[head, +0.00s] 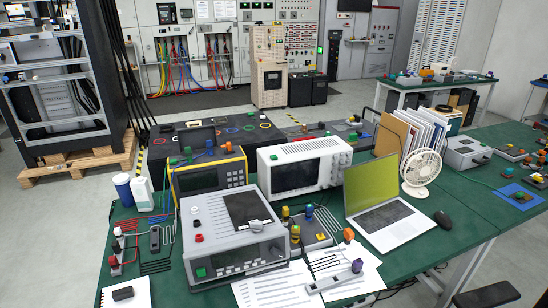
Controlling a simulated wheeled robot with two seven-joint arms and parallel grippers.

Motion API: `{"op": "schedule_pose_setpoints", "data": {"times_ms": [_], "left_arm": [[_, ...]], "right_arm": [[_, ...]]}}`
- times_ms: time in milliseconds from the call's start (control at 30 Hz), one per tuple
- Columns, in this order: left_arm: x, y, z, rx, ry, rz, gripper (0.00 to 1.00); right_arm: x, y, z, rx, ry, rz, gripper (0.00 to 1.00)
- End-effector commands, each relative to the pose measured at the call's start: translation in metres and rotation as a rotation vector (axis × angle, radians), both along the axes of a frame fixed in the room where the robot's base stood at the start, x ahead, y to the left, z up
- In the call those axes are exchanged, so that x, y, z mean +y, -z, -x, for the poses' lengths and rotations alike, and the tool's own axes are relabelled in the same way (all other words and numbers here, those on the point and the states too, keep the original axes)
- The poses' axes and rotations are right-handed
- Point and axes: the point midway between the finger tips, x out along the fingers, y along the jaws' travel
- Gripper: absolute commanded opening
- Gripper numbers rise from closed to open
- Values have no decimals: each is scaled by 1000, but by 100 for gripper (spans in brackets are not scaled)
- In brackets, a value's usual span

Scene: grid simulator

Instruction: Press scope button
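A white oscilloscope-like unit (315,150) with a dark screen stands on the green table (452,236), with small knobs (343,160) to the right of its screen. A yellow-framed black instrument (196,181) with a screen and a keypad (236,173) stands to its left. A grey bench instrument (223,240) stands in front of both, with a green button (201,272) at its front lower left. The pictures do not show which of these is the scope; individual small buttons are too small to tell. Neither of my grippers is in view.
An open laptop (397,222), a white fan (421,170), a mouse (442,219) and upright folders (412,130) occupy the table's right. Papers (275,289), wires and small coloured components lie at the front. A blue-white cup (123,190) and a white bottle (142,194) stand at the left.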

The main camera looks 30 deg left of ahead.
Motion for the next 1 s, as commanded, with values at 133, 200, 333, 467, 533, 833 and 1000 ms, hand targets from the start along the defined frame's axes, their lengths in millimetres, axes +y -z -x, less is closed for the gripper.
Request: {"op": "schedule_pose_setpoints", "data": {"times_ms": [133,200,333,467,533,833,1000], "left_arm": [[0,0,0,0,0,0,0],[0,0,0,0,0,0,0],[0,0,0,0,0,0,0],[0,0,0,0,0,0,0],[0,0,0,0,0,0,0],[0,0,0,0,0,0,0],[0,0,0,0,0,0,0]], "right_arm": [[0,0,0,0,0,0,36],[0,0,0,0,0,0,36],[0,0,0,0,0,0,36],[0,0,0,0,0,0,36],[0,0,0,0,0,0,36],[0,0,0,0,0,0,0],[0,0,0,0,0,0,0]]}}
